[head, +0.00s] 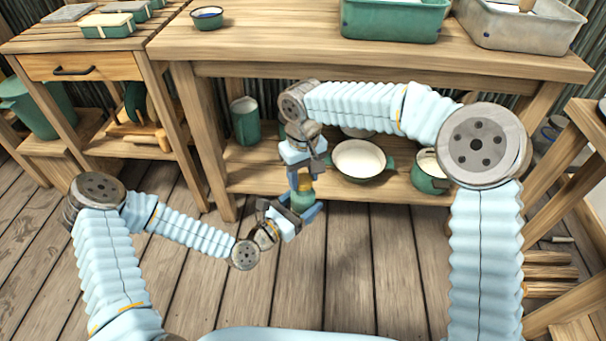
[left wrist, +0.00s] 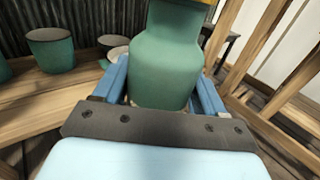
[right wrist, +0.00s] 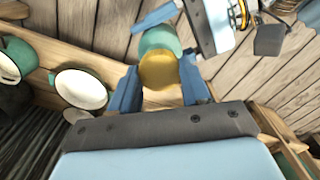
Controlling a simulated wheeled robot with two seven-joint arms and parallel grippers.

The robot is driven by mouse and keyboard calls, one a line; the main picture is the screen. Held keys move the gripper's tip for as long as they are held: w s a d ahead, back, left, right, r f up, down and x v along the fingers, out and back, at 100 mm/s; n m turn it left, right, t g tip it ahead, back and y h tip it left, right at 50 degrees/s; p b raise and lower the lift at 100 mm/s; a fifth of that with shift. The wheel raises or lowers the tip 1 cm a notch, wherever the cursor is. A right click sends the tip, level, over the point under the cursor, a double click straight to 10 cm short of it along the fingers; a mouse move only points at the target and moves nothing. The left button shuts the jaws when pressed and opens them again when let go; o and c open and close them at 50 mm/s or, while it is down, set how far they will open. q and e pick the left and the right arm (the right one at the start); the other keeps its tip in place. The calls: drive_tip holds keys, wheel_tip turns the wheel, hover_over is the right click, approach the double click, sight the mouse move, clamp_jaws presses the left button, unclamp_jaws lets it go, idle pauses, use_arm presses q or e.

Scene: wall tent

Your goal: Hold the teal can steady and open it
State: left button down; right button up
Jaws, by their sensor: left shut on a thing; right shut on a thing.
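The teal can (head: 302,202) is upright in the air in front of the workbench, with a yellow lid (head: 305,183) on top. My left gripper (head: 298,212) is shut on the can's body from the side; the left wrist view shows the teal body (left wrist: 165,68) between its blue fingers. My right gripper (head: 304,180) comes down from above and is shut on the lid. The right wrist view shows the yellow lid (right wrist: 160,71) between its fingers, with the can's teal shoulder (right wrist: 158,42) beyond. Whether the lid has turned cannot be told.
The workbench (head: 370,55) stands behind, with a teal bin (head: 394,22), a grey bin (head: 515,27) and a small bowl (head: 207,18) on top. Its lower shelf holds a wide pan (head: 360,160) and a teal canister (head: 245,121). The plank floor in front is clear.

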drive_tip(key=n, duration=3.5)
drive_tip(key=shift+n, duration=0.4)
drive_tip(key=n, duration=0.3)
drive_tip(key=shift+r, duration=0.1)
